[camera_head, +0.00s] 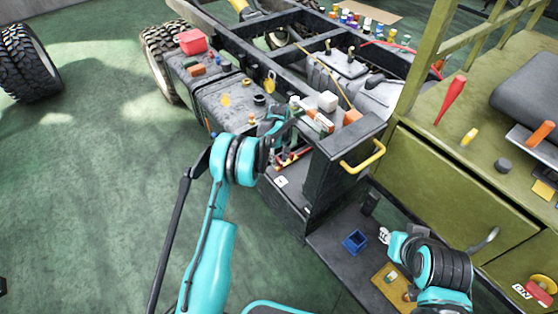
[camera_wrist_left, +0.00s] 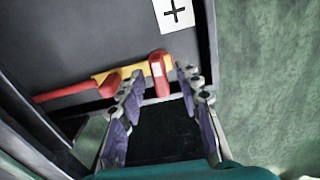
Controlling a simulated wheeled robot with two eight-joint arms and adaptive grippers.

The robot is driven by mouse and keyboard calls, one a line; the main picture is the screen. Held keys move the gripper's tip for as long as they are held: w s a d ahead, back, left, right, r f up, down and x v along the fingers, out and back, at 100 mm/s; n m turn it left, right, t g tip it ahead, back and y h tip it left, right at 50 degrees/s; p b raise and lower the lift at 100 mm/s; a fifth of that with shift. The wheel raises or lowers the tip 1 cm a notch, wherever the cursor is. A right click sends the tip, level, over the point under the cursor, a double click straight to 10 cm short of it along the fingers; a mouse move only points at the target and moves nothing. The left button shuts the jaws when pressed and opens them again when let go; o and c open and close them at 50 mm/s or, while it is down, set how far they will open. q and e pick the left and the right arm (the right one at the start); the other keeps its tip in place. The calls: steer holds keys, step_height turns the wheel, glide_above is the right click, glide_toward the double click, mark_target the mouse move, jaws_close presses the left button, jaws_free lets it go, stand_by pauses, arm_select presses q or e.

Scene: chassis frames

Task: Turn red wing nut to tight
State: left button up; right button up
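In the left wrist view, a red upright piece (camera_wrist_left: 159,76) that looks like the wing nut stands at the end of a yellow strip (camera_wrist_left: 180,46). My left gripper (camera_wrist_left: 160,88) is open, with one fingertip on either side of the red piece. Whether the fingers touch it cannot be told. In the head view, my left gripper (camera_head: 284,132) is over the dark box beside the chassis, and red and yellow parts (camera_head: 293,159) show just below it. My right gripper (camera_head: 385,236) is low at the right, near the step; its finger opening is too small to judge.
A plus-marked white label (camera_wrist_left: 177,13) lies beyond the red piece. A red cable (camera_wrist_left: 72,91) runs left from the strip. A yellow handle (camera_head: 363,158) sticks out from the dark housing at right. Green floor at left is open.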

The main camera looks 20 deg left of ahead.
arm_select(q)
jaws_close()
